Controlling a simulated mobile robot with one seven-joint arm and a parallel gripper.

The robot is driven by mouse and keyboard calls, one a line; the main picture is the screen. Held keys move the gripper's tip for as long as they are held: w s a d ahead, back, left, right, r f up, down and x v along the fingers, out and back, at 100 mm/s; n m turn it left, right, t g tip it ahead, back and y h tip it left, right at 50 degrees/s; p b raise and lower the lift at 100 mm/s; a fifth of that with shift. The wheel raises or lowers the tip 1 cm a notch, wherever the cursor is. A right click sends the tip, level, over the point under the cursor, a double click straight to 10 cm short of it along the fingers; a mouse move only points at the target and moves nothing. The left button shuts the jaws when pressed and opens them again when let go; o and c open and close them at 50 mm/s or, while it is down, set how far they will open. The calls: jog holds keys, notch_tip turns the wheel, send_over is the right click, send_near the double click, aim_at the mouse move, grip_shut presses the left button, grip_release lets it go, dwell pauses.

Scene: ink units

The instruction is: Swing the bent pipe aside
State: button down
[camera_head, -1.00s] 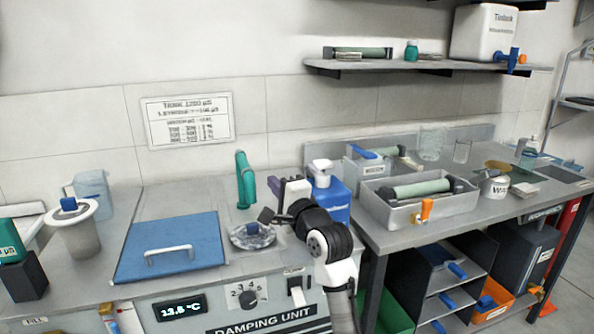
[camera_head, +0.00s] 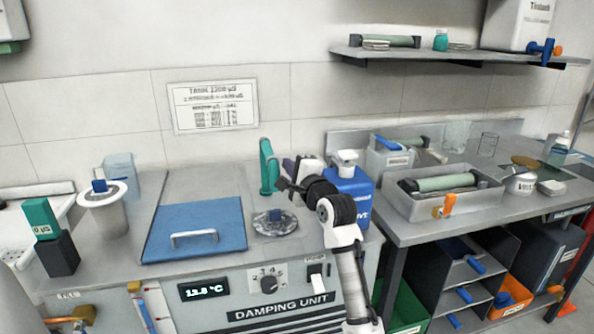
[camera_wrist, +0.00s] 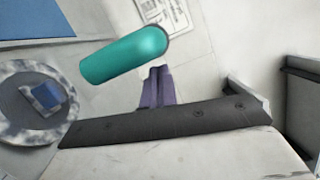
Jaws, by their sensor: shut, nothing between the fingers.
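The bent pipe (camera_head: 267,170) is teal and stands upright at the back of the damping unit's top, its upper end bent over. In the wrist view the pipe (camera_wrist: 124,55) shows as a rounded teal cylinder, just left of and above my fingertips. My gripper (camera_head: 287,166) is right of the pipe and close to it, its purple fingers pointing towards it. In the wrist view my gripper (camera_wrist: 157,72) has its two fingers together, with nothing between them. A small gap shows between fingers and pipe there; I cannot tell the depth.
A round mottled cover (camera_head: 275,224) with a blue knob sits in front of the pipe. A blue lid (camera_head: 194,229) with a handle lies to its left. A blue bottle (camera_head: 351,192) stands right of my gripper. The grey top behind the lid is clear.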

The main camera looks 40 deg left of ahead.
jog(key=x, duration=0.3)
jog(key=shift+w+a, duration=0.1)
jog(key=shift+a, duration=0.1)
jog(key=shift+p, duration=0.4)
